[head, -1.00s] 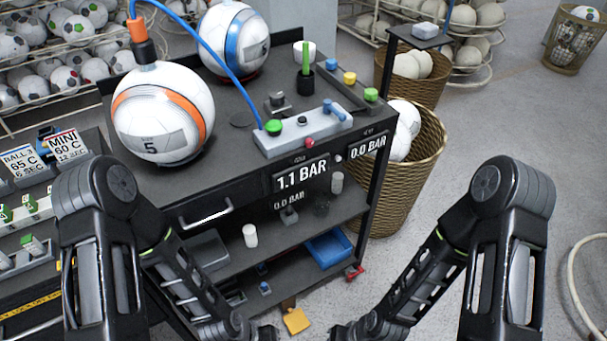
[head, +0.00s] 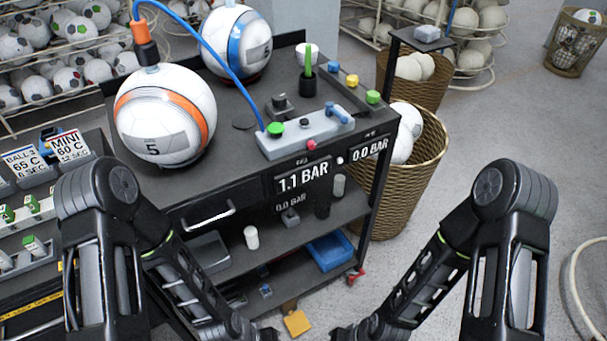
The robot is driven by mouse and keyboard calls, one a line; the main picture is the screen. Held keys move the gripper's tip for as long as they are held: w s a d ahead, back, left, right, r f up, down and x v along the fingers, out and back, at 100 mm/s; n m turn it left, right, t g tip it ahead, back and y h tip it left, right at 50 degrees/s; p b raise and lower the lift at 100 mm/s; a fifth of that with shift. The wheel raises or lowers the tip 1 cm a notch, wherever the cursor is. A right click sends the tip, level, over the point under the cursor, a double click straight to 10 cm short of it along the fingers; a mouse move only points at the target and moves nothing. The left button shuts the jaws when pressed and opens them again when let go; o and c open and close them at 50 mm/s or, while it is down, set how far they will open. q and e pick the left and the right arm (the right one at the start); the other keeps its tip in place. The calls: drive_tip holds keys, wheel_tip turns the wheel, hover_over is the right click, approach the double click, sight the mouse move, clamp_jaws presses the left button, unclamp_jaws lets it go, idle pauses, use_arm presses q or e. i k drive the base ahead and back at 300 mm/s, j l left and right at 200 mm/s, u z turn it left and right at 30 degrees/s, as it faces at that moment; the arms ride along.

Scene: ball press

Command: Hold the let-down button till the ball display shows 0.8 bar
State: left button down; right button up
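The orange-and-white size 5 ball (head: 180,148) sits on the dark cart top, with an orange-and-black fitting (head: 143,42) and blue hose on top. A grey control box (head: 305,135) on the cart carries a green button (head: 275,130), a small black knob, a blue lever (head: 338,113) and a pinkish-red button (head: 311,145) on its front edge. I cannot read which is the let-down button. The large display (head: 303,179) reads 1.1 BAR; the smaller one (head: 370,148) to its right reads 0.0 BAR. Both my arms reach down to the bottom edge; my grippers are out of view, and nothing touches the buttons.
A blue-and-white ball (head: 236,42) stands behind. Yellow (head: 352,81) and green (head: 373,97) knobs and a black cup (head: 307,84) are near the box. Wicker baskets (head: 418,165) stand right of the cart. The lower shelf holds a blue tray (head: 330,251). Open floor lies at right.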

sight(304, 123)
drive_tip(key=z, duration=2.05)
drive_tip(key=k+j, duration=0.8)
drive_tip(key=j, duration=0.1)
